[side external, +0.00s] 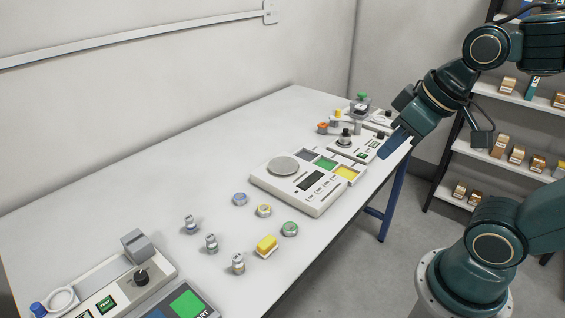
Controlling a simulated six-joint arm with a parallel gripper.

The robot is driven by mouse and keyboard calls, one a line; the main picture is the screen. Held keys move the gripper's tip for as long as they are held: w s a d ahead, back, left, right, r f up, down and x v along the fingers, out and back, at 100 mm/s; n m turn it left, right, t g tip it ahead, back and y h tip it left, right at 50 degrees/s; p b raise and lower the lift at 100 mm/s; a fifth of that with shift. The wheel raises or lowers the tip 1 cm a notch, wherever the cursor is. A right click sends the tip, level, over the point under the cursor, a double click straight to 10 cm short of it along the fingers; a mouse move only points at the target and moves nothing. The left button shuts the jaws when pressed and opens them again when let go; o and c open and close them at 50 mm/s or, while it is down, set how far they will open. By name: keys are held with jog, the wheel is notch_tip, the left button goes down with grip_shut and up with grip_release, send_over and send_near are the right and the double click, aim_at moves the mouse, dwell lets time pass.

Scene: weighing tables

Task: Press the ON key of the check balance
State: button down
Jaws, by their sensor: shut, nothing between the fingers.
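A white balance (263,181) with a round grey pan (284,166), a dark display (311,180) and a row of small keys stands in the middle of the table. The key labels are too small to read, so I cannot tell which is ON. A smaller white unit (336,151) with a dark knobbed piece and green-marked panels stands behind it; I cannot tell from labels which one is the check balance. My gripper (384,154) is shut and empty, pointing down and left. It appears above the table's right edge, right of both units, apart from the keys.
Coloured bins (325,162) adjoin the balance's far side. A control panel (186,300) and knobbed unit (115,290) fill the near left. The table's back left is clear.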

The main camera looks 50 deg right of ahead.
jog(key=w+d+f+y, duration=0.2)
jog(key=w+f, duration=0.4)
jog(key=w, duration=0.6)
jog(key=m+t+y, duration=0.2)
jog(key=y, duration=0.1)
send_over(311, 198)
jog(key=d, duration=0.1)
notch_tip(311, 198, down, 10)
jog(key=shift+s+f, duration=0.15)
jog(key=shift+s, duration=0.15)
jog(key=shift+f, duration=0.15)
jog(key=shift+f, duration=4.25)
